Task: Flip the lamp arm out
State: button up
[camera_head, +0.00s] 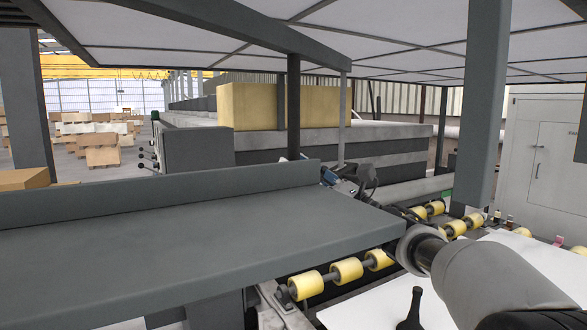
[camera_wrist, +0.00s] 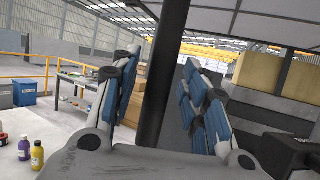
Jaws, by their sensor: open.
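My gripper (camera_wrist: 166,95) is open, with blue-padded fingers spread on both sides of a dark upright bar (camera_wrist: 163,75) in the wrist view. No clear contact shows, and the bar's depth between or beyond the fingers is hard to tell. In the head view my gripper (camera_head: 333,177) is small, just past the far right corner of the grey slab. A dark post (camera_head: 293,105) rises to its left, and a thinner grey post (camera_head: 343,110) stands close by. I cannot tell for certain which bar is the lamp arm; no lamp head is clearly visible.
The grey slab (camera_head: 180,240) fills the left foreground. Yellow rollers (camera_head: 347,269) lie to its right. A light-panelled canopy (camera_head: 420,30) hangs overhead, with a thick grey post (camera_head: 480,110) at right. Bottles (camera_wrist: 37,155) and a workbench (camera_wrist: 80,90) stand at left in the wrist view.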

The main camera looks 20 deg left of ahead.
jog(key=shift+w+a+r, duration=0.15)
jog(key=shift+a+r, duration=0.05)
jog(key=shift+a, duration=0.3)
grip_shut()
dwell(0.5)
